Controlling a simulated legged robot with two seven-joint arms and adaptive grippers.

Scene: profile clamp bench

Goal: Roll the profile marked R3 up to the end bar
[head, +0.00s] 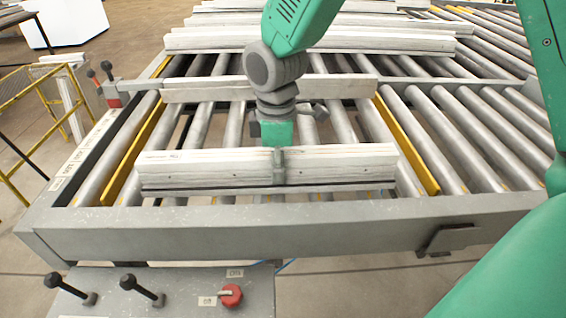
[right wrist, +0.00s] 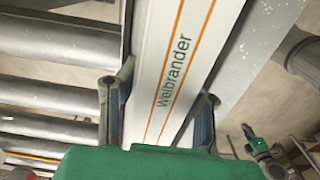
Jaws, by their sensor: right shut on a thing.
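A long white profile (head: 205,167) lies crosswise over the rollers at the front of the roller table. No R3 mark is readable on it. My right gripper (head: 279,165) is shut on this profile near its middle. In the right wrist view the fingers (right wrist: 158,110) sit on both sides of the white profile (right wrist: 178,60), which carries orange lines and the word "Welbrander". A grey front bar (head: 300,235) of the table frame runs along the near edge, with a gap between it and the profile. My left gripper is not in view.
Another white profile (head: 205,90) lies behind the held one, and several more (head: 330,42) are farther back. Yellow strips (head: 408,147) flank the rollers. A front panel (head: 185,287) bears black-knobbed levers and a red knob (head: 231,295). The rollers at the right (head: 470,140) are bare.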

